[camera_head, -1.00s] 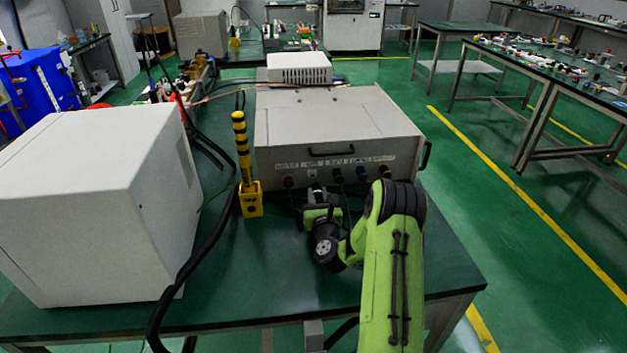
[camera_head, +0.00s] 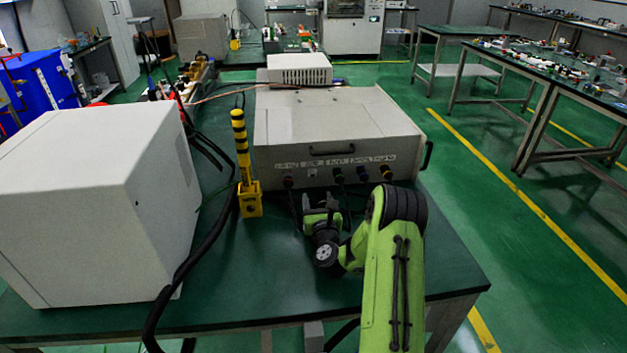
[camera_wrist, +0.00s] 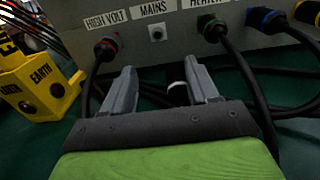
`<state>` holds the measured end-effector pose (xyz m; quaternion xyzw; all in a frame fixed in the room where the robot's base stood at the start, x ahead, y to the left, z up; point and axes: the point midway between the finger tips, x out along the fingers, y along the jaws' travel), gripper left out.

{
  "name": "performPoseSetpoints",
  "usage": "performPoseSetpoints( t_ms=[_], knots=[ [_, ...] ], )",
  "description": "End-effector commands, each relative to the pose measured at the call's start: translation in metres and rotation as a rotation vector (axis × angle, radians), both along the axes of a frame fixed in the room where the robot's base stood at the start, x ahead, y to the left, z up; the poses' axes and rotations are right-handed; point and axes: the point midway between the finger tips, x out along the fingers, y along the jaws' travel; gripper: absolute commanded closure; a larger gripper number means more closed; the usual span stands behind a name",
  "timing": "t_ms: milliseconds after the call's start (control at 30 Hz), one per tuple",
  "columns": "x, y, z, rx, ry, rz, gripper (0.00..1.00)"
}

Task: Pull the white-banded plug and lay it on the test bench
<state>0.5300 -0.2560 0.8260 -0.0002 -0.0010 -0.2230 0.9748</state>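The white-banded plug (camera_wrist: 178,92) shows in the wrist view as a small dark body with a pale band, low in front of the panel. It appears between my finger lines, nearer the right finger, with a clear gap to the left one. My gripper (camera_wrist: 160,88) has its fingers spread; it also shows in the head view (camera_head: 318,205), low in front of the generator. The MAINS socket (camera_wrist: 155,32) has no plug in it. The test bench (camera_head: 270,275) is dark green. Whether the plug rests fully on the bench is hard to tell.
The grey generator (camera_head: 335,130) has other plugs seated, including a red-ringed one (camera_wrist: 106,48) under HIGH VOLT and a green-ringed one (camera_wrist: 213,30). Their black cables hang on both sides of my gripper. A yellow EARTH block (camera_wrist: 38,88) stands left. A large white box (camera_head: 90,200) fills the bench's left.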

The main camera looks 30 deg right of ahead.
Motion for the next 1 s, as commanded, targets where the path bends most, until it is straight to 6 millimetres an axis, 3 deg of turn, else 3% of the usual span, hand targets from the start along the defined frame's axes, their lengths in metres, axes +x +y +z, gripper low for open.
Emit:
performPoseSetpoints(
  t_ms=[233, 500, 700, 1000],
  knots=[
    [0.0, 0.0, 0.009, 0.0, 0.0, 0.0, 0.41],
    [0.0, -0.001, 0.068, 0.0, 0.0, -0.002, 0.41],
    [0.0, 0.0, 0.097, 0.001, 0.0, 0.0, 0.41],
    [0.0, 0.0, 0.1, 0.0, 0.001, 0.0, 0.41]
  ],
)
